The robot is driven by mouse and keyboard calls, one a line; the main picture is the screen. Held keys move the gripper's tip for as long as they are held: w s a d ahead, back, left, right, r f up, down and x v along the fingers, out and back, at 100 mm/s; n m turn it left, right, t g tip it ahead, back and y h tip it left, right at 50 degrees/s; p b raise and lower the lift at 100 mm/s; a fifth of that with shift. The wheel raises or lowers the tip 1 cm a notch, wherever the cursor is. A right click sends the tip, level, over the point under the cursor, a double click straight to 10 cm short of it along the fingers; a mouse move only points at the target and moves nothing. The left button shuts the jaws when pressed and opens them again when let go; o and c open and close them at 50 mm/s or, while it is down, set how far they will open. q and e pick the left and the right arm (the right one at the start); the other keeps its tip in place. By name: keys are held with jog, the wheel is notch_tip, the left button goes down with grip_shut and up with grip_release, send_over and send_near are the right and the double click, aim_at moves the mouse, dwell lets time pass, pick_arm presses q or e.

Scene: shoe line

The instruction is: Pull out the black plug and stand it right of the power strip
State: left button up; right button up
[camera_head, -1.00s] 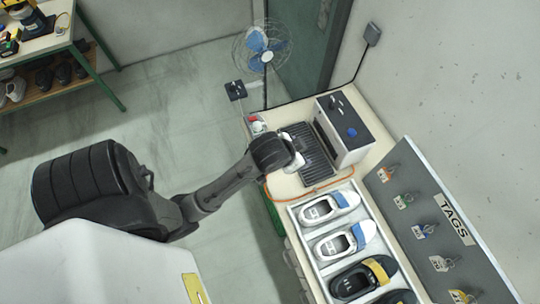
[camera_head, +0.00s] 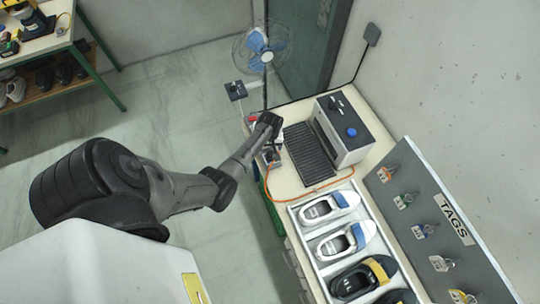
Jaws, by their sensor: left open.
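My left gripper (camera_head: 271,157) is open and points down over the left edge of the bench, left of the dark ribbed tray. Its wrist and fingers cover most of what lies beneath. A small red and white piece (camera_head: 253,120) shows just behind the wrist; I cannot tell if it is part of the power strip. The black plug cannot be made out apart from the dark gripper. An orange cable (camera_head: 290,200) runs from below the gripper along the bench. My right gripper is not in view.
A dark ribbed tray (camera_head: 308,154) and a grey machine with a blue knob (camera_head: 345,132) stand right of the gripper. A white tray of shoes (camera_head: 310,243) lies nearer. A tag board (camera_head: 410,195) stands at the right. A fan (camera_head: 262,48) stands behind.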

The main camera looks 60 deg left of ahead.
aim_at(271, 153)
pick_arm(q)
jog(key=shift+f+n, duration=0.2)
jog(key=shift+n, duration=0.5)
jog(key=shift+w+a+n, duration=0.1)
jog(key=shift+w+n, duration=0.15)
jog(key=shift+n, duration=0.95)
notch_tip(271, 153, down, 6)
jog(key=b, duration=0.6)
jog(key=shift+r, duration=0.2)
jog(key=shift+f+b, duration=1.1)
jog(key=shift+f, duration=0.55)
jog(key=shift+p, duration=0.3)
